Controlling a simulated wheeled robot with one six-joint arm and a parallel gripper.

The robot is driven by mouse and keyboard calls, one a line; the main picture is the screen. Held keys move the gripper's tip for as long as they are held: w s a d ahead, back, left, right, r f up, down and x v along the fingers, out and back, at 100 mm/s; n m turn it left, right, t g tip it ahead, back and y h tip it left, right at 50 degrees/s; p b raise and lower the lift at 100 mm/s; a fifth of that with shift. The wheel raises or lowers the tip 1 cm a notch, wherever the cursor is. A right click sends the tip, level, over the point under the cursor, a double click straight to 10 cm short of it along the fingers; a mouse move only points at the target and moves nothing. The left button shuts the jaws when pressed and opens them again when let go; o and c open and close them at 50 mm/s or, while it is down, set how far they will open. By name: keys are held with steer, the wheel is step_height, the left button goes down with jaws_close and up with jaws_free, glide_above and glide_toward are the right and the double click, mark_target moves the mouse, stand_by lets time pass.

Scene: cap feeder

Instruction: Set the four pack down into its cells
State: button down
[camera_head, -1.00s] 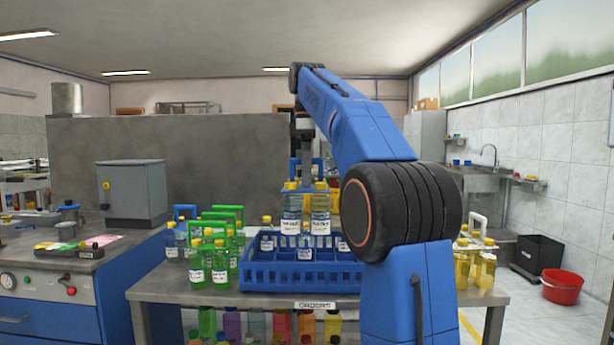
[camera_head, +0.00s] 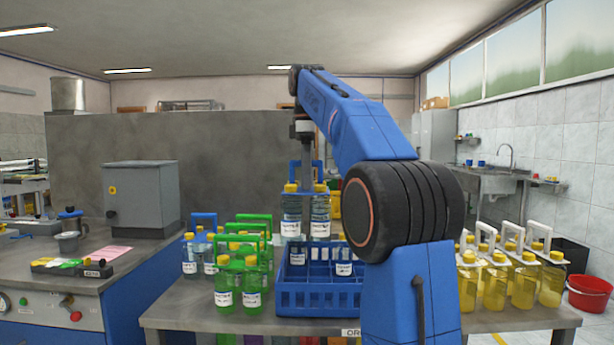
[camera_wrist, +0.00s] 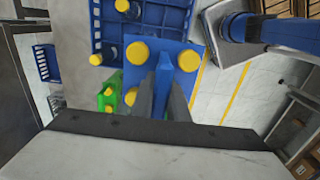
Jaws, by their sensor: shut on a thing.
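The four pack (camera_head: 306,216) has clear bottles with yellow caps and white labels in a blue carrier. My gripper (camera_head: 305,162) is shut on its blue handle and holds it upright. In the head view the bottle bottoms are near the back rim of the blue crate (camera_head: 318,300). In the wrist view my fingers (camera_wrist: 165,88) grip the handle between the yellow caps, and the pack overlaps the edge of the crate (camera_wrist: 98,30). Single bottles (camera_head: 297,254) stand in some crate cells. The cells under the pack are hidden.
Green packs (camera_head: 238,285) and a blue pack (camera_head: 190,258) stand left of the crate. Yellow packs (camera_head: 495,285) stand to the right. My arm hides the crate's right part. A grey table (camera_head: 200,315) carries them all.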

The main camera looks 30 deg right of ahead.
step_height(320, 180, down, 17)
steer(key=shift+r, duration=0.15)
stand_by(1.8)
steer(key=shift+f, duration=0.55)
stand_by(0.8)
steer(key=c, duration=1.6)
jaws_free()
steer(key=shift+c, duration=0.2)
steer(key=shift+f, duration=0.1)
step_height(320, 180, up, 18)
steer(key=shift+f, duration=0.25)
